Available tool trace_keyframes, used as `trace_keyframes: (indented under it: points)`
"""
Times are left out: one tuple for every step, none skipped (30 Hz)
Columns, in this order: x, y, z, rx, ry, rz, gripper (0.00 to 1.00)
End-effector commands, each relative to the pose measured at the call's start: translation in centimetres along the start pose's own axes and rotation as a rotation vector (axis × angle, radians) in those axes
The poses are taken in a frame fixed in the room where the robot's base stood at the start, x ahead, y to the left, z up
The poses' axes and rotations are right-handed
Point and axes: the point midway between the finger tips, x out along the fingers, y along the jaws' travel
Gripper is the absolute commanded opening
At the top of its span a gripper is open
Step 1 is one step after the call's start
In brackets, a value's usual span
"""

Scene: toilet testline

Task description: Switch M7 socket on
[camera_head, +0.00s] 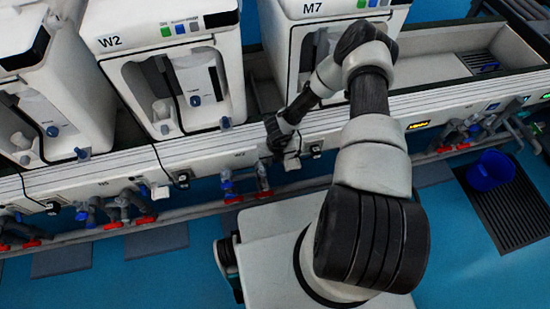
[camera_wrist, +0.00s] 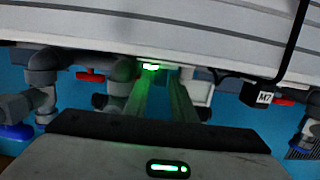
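The M7 machine (camera_head: 300,45) is a white unit with its label at upper centre in the head view. In the wrist view a black plug block labelled M7 (camera_wrist: 262,97) hangs under the white rail at right, with a black cable rising from it. A white box (camera_wrist: 198,93) sits left of it, below the rail. A bright green light (camera_wrist: 150,66) shows near the rail's lower edge. My gripper (camera_head: 276,138) is at the front rail below the M7 machine. Its body fills the bottom of the wrist view. No socket switch position is readable.
A white rail (camera_head: 225,155) runs across the bench front. Grey pipes with red and blue valves (camera_head: 122,205) lie below it. The W2 machine (camera_head: 165,70) stands left of M7. A blue bucket (camera_head: 490,170) stands on a dark grate at right. Open blue floor lies in front.

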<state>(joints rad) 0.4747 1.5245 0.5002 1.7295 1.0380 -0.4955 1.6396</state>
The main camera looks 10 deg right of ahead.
Motion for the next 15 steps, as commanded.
trace_keyframes:
  points:
    - [-0.2,0.0,0.0,0.0,-0.001,0.0,0.23]
    - [-0.4,0.0,0.1,0.0,-0.001,0.0,0.23]
    - [-0.7,0.0,0.1,0.0,-0.001,0.0,0.23]
    - [-1.1,0.0,0.1,-0.001,0.0,0.0,0.23]
    - [-1.5,0.0,0.1,-0.001,-0.001,0.0,0.23]
    - [-2.2,-0.1,0.2,-0.001,-0.002,-0.001,0.23]
    - [-2.8,-0.1,0.1,-0.002,-0.001,-0.001,0.23]
    - [-3.5,-0.1,0.1,-0.002,-0.002,-0.002,0.23]
    - [-4.4,-0.1,0.2,-0.002,-0.002,-0.002,0.23]
    - [-5.2,-0.1,0.2,-0.001,-0.002,-0.002,0.23]
    - [-6.0,-0.1,0.2,-0.001,-0.002,-0.002,0.23]
    - [-7.0,-0.1,0.2,-0.002,-0.002,-0.002,0.23]
    - [-7.7,-0.1,0.2,-0.002,-0.002,-0.002,0.23]
    - [-8.5,-0.1,0.2,-0.002,-0.003,-0.002,0.23]
    - [-9.5,-0.1,0.2,-0.002,-0.003,-0.002,0.23]
